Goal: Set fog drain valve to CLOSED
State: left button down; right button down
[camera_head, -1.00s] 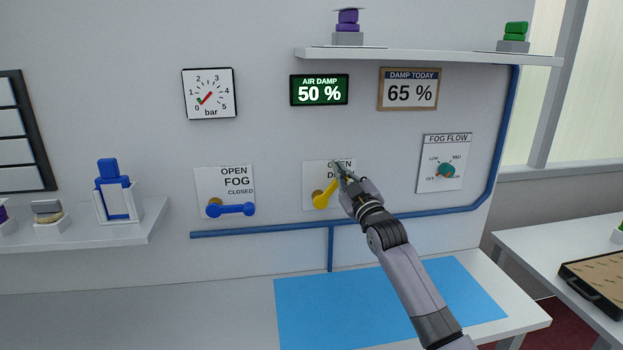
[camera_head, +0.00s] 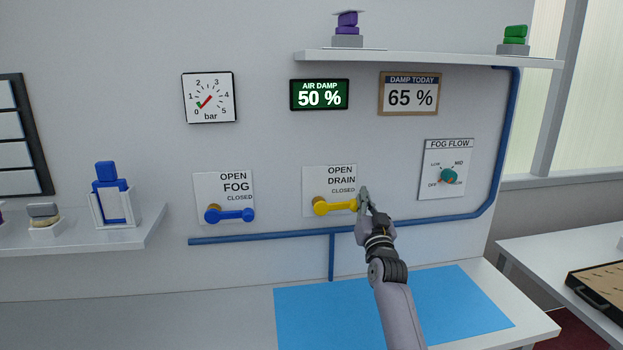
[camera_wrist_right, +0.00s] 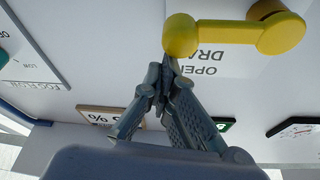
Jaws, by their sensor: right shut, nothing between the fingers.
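The fog drain valve is a yellow lever (camera_head: 334,207) on a white wall plate (camera_head: 314,182) marked OPEN, DRAIN and CLOSED. The lever lies nearly level, its free end pointing right, below the word CLOSED. My right gripper (camera_head: 364,194) is shut and empty at the lever's free end. In the right wrist view the yellow lever (camera_wrist_right: 226,33) is at the top, and the closed fingertips (camera_wrist_right: 170,62) are right beside its round knob; whether they touch is unclear. My left gripper is not in view.
The blue fog valve lever (camera_head: 232,215) is level on its plate to the left. A blue pipe (camera_head: 265,236) runs below both plates. The fog flow dial (camera_head: 447,176) is to the right. A shelf (camera_head: 420,56) is above, and a blue mat (camera_head: 320,315) lies below.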

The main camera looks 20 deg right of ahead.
jog(key=shift+f+m, duration=0.4)
jog(key=shift+m, duration=0.2)
jog(key=shift+f, duration=0.15)
notch_tip(320, 180, up, 5)
jog(key=d+p, duration=0.1)
jog(key=p, duration=0.3)
jog(key=b+v, duration=0.3)
jog(key=v, duration=0.7)
jog(key=shift+s+f+h+b, duration=0.15)
jog(key=shift+f+h+b, duration=0.15)
jog(key=shift+h, duration=0.1)
jog(key=shift+d, duration=0.1)
